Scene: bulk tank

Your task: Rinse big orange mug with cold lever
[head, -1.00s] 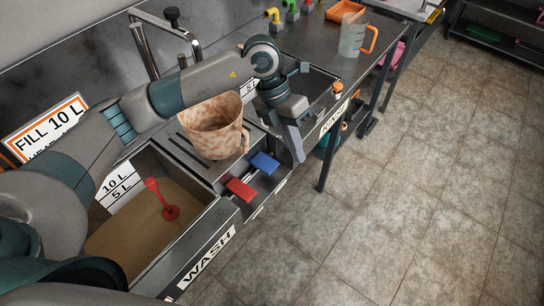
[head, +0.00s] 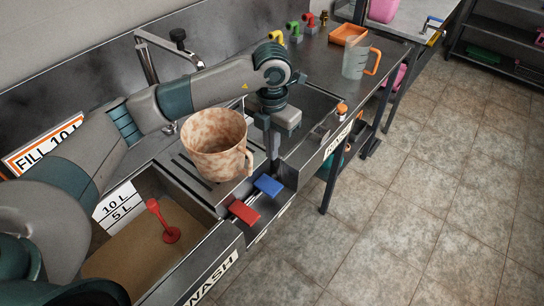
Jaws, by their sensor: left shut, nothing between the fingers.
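The big mug (head: 213,143), mottled orange and cream, stands upright on the ribbed drainboard between the two basins, its handle toward the right. A blue lever (head: 268,185), presumably the cold one, and a red lever (head: 244,211) stick out of the front below the drainboard. My left gripper (head: 273,158) is shut and empty, pointing down just right of the mug's handle and above and behind the blue lever in the picture. Whether its tips touch anything is hard to tell. My right gripper is not in view.
The WASH basin (head: 213,268) holds brown liquid and a red long-handled tool (head: 165,225). A metal faucet (head: 150,60) rises behind. A clear jug with an orange handle (head: 357,62) and an orange tray (head: 347,36) stand at the far counter. The floor at right is clear.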

